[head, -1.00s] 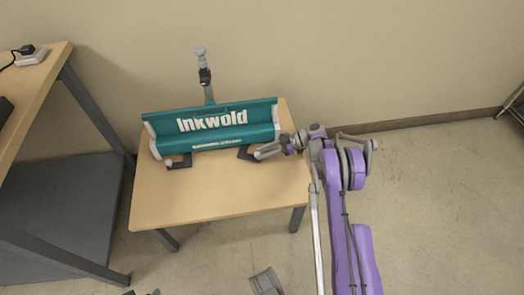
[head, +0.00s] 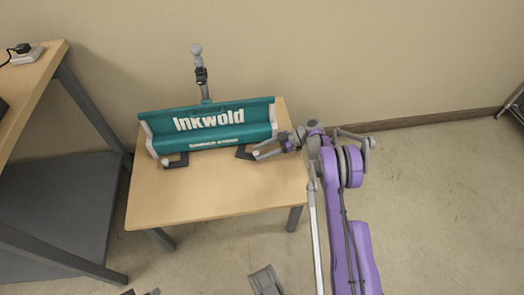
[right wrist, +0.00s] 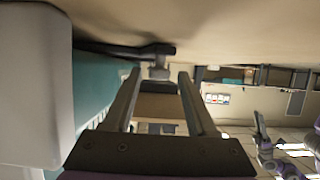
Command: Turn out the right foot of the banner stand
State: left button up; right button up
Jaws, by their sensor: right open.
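The teal banner stand (head: 200,140) with white "Inkwold" lettering lies on a small wooden table (head: 200,200). Two black feet show at its front side: the left foot (head: 176,162) and the right foot (head: 244,153). My right gripper (head: 256,153) is open at the right foot's end. In the right wrist view, the black foot (right wrist: 135,48) has a small grey knob (right wrist: 158,72), which appears between or just beyond the open fingertips (right wrist: 159,74). Contact cannot be told.
A taller wooden bench (head: 40,72) with grey legs stands to the left. The front of the small table is bare, and the floor to the right is open.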

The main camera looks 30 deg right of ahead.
jog(key=shift+d+r, duration=0.1)
jog(key=p+v, duration=0.1)
jog(key=v, duration=0.9)
jog(key=shift+s+d+r+p, duration=0.1)
jog(key=shift+d+p, duration=0.15)
jog(key=shift+p, duration=0.1)
